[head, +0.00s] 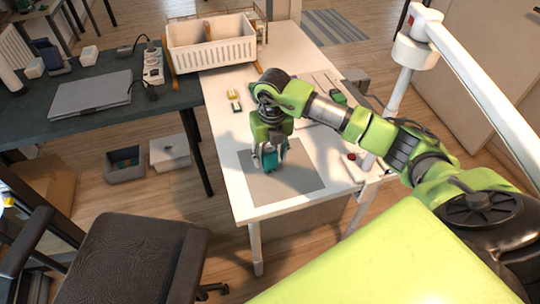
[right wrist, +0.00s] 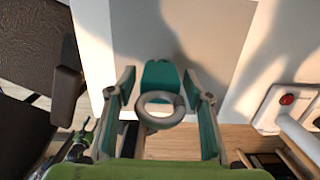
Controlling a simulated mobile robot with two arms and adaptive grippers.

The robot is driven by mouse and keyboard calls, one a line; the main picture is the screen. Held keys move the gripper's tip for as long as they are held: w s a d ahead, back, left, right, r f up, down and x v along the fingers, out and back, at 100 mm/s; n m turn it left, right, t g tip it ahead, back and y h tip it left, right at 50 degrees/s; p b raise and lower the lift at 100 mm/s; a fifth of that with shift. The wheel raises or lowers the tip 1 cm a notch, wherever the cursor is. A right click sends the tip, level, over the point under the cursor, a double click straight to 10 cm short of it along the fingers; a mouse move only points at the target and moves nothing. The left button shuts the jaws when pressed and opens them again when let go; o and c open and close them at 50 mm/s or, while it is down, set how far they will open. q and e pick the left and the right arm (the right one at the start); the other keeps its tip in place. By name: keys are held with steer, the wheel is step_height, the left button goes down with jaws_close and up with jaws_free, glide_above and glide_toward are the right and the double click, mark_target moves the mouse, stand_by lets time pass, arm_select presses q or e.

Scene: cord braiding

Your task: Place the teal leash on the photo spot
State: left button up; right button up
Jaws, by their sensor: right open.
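The teal leash (right wrist: 161,73) shows between the fingers of my right gripper (right wrist: 158,82) in the right wrist view, with a pale ring (right wrist: 160,121) at its near end. The gripper is open, and a gap shows on either side of the leash. In the head view my right gripper (head: 270,158) points down over the grey photo spot (head: 303,182), a square on the white table. The teal at the fingers there is partly hidden; I cannot tell leash from finger pads. The leash appears to be on or just above the grey square. My left gripper is not in view.
A white basket (head: 212,55) stands at the table's back left. Small yellow and green items (head: 234,98) lie on the table's left side. A pale box with a red button (right wrist: 287,100) is right of the grey square. A dark chair (head: 135,255) stands front left.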

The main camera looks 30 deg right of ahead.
mark_target(271, 159)
steer(key=shift+r, duration=0.45)
step_height(271, 159, up, 11)
steer(key=b, duration=0.2)
steer(key=shift+s+r, duration=0.15)
steer(key=shift+s, duration=0.3)
steer(key=shift+a, duration=0.15)
